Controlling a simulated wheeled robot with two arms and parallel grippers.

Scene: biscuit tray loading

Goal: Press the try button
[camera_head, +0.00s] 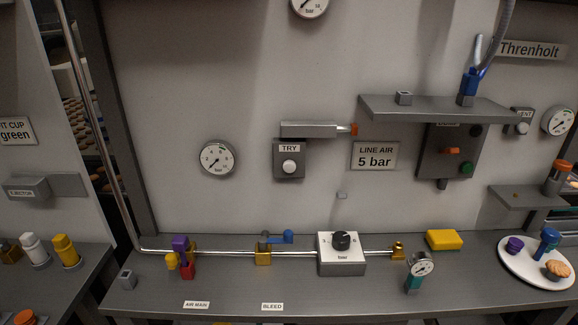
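Neither of my grippers shows in the head view.
A grey bar with an orange tip (320,130) juts out above the button. A round gauge (217,159) hangs to its left. On the bench below are a pipe with fittings (210,252), a regulator box (341,262) and a plate (510,272).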

